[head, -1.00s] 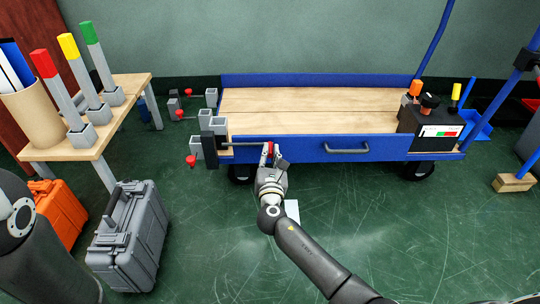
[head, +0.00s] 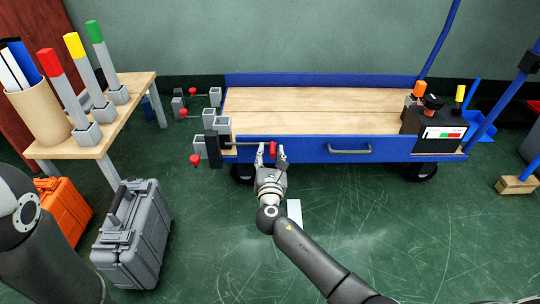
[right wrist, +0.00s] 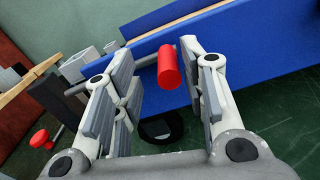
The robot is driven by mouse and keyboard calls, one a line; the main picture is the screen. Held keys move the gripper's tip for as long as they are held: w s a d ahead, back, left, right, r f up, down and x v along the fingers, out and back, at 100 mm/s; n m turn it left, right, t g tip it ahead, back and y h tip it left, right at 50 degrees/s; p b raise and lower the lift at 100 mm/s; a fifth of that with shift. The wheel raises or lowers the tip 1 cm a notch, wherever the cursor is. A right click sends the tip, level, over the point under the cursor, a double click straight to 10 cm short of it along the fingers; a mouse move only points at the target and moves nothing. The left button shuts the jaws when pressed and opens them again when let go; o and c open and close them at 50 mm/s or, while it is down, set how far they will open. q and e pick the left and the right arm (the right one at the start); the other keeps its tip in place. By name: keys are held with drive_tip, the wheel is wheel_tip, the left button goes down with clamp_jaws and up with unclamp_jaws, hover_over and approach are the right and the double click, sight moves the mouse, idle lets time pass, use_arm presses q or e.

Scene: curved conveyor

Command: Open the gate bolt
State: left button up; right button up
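The bolt is a thin grey rod with a red knob (head: 273,149), along the top of the cart's blue front panel (head: 315,150) near its left end. In the right wrist view the red knob (right wrist: 168,66) points toward the camera, with the rod running left behind the finger. My right gripper (head: 271,156) is open, one finger on each side of the knob. In the wrist view its fingers (right wrist: 156,58) stand apart, with the knob nearer the right finger; I cannot tell whether they touch. My left gripper is out of view.
Grey square posts with a dark bracket (head: 214,150) and other red knobs (head: 195,160) stand left of the cart. A grey case (head: 130,235), an orange case (head: 62,210) and a wooden table (head: 125,105) are further left. A control box (head: 432,138) sits on the cart's right end.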

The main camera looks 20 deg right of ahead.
wheel_tip(320, 180, up, 10)
drive_tip(key=shift+r, duration=0.1)
idle(0.4)
